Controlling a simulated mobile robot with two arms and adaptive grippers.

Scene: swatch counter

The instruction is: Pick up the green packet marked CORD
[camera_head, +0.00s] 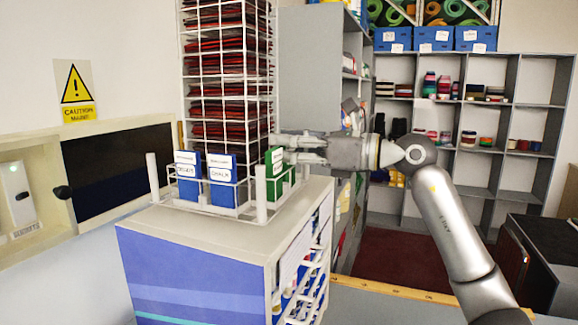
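A green packet (271,178) with a white label stands upright at the right end of a white wire rack (236,208) on the counter. Its lettering is too small to read here. My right gripper (279,149) reaches in from the right, with its fingertips at the packet's upper edge. The fingers are apart, one above the other in the picture. I cannot tell whether they touch the packet, and they partly hide its upper right side. My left gripper is not in view.
Two blue packets, one (188,190) left and one (222,193) nearer the green packet, share the rack. A tall wire tower (231,90) of dark red swatches stands behind. White posts (261,208) rise from the counter (205,238). Shelves (500,120) line the back.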

